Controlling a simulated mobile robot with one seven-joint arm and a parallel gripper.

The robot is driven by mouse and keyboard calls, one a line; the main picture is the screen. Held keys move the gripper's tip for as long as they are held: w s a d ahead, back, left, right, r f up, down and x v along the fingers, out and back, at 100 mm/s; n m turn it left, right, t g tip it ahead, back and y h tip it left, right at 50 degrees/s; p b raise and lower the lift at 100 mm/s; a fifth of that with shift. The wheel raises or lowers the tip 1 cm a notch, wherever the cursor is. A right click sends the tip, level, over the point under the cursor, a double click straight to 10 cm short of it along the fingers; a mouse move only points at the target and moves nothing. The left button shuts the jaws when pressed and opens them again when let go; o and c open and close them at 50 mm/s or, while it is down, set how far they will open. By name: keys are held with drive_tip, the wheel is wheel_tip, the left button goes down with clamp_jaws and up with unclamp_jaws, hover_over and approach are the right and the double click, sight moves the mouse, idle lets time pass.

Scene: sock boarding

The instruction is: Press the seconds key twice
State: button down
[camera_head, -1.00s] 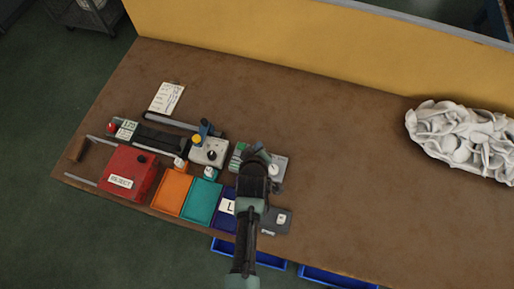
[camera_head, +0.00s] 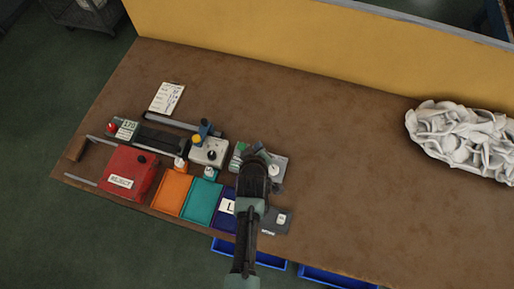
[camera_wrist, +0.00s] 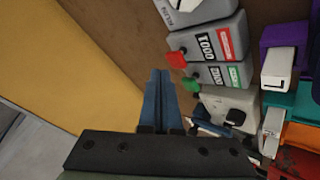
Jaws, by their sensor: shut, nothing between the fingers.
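Two grey counter boxes lie side by side in the wrist view. One carries a red key (camera_wrist: 176,60) and a red label (camera_wrist: 225,42). The other carries a green key (camera_wrist: 190,84) and a green label (camera_wrist: 218,77). Both have black number windows; the label words are too small to read, so I cannot tell which is the seconds key. My gripper (camera_wrist: 157,74) is shut and empty, its blue fingertips just left of the keys in that view. Contact cannot be told. In the head view my gripper hides much of the counters; a green part (camera_head: 236,160) shows beside it.
An orange tray (camera_head: 172,192), a teal tray (camera_head: 202,203) and a dark blue tray lie along the front edge, with a red reject box (camera_head: 127,172) left. A white pile (camera_head: 460,140) lies far right. The table's middle is clear.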

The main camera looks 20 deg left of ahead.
drive_tip(key=shift+f, duration=0.15)
drive_tip(key=shift+f+b, duration=0.3)
drive_tip(key=shift+b, duration=0.1)
drive_tip(key=shift+f+b, duration=0.6)
drive_tip(key=shift+f, duration=0.1)
idle(0.6)
idle(0.3)
drive_tip(key=shift+r+p, duration=1)
drive_tip(key=shift+r, duration=0.1)
wheel_tip(320, 180, up, 5)
drive_tip(key=p, duration=0.4)
drive_tip(key=shift+r+p, duration=0.1)
drive_tip(key=shift+p, duration=0.3)
